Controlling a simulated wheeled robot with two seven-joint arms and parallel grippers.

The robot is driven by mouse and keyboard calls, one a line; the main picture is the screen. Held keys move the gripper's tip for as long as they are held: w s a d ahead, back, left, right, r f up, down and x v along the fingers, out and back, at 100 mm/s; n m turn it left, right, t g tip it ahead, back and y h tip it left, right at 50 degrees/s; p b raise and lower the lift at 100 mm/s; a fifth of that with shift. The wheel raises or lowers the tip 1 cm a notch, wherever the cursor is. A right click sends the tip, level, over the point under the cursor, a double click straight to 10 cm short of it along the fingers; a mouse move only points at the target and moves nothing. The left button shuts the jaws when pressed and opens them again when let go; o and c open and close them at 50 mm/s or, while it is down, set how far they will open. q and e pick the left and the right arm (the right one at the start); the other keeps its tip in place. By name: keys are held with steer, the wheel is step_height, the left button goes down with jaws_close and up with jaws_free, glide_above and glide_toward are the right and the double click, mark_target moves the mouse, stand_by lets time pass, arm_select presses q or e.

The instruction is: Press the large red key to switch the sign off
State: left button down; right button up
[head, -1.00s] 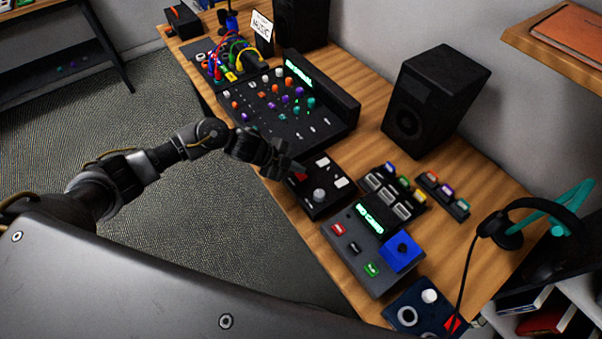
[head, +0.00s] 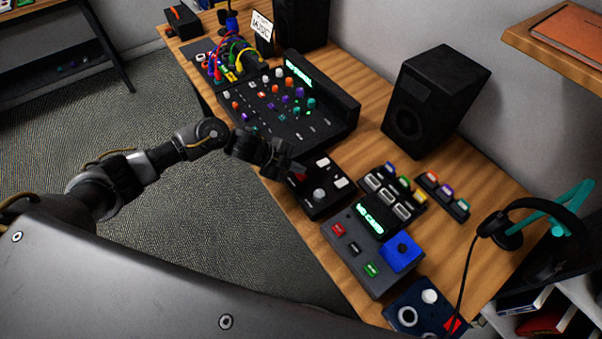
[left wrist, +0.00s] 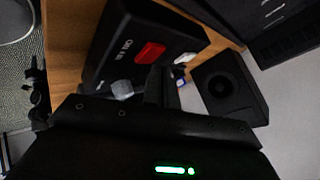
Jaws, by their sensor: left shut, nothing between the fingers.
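The large red key (head: 299,178) sits on the black control box (head: 322,205) near the desk's front edge. It shows more clearly in the left wrist view (left wrist: 150,53), beside a round grey knob and pale keys. My left gripper (head: 291,168) is shut and empty, with its fingers over the box's left end close to the red key. In the head view the gripper partly covers the key, and I cannot tell whether they touch. In the left wrist view the key is in sight beyond the fingers (left wrist: 158,86). My right gripper is not in view.
A mixer (head: 288,110) with many knobs stands to the left of the box. A grey panel (head: 352,245) with a blue block, several keyed blocks (head: 395,192) and a speaker (head: 432,100) stand to the right and behind. A small sign reading MUSIC (head: 262,27) stands at the back.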

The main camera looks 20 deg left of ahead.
mark_target(297, 175)
arm_select(q)
steer(key=shift+f, duration=0.1)
stand_by(0.4)
steer(key=shift+f, duration=0.4)
steer(key=shift+b, duration=0.3)
steer(key=shift+r+p, duration=0.5)
steer(key=shift+p, duration=0.1)
step_height(297, 175, up, 6)
steer(key=p, duration=0.5)
steer(key=shift+p, duration=0.3)
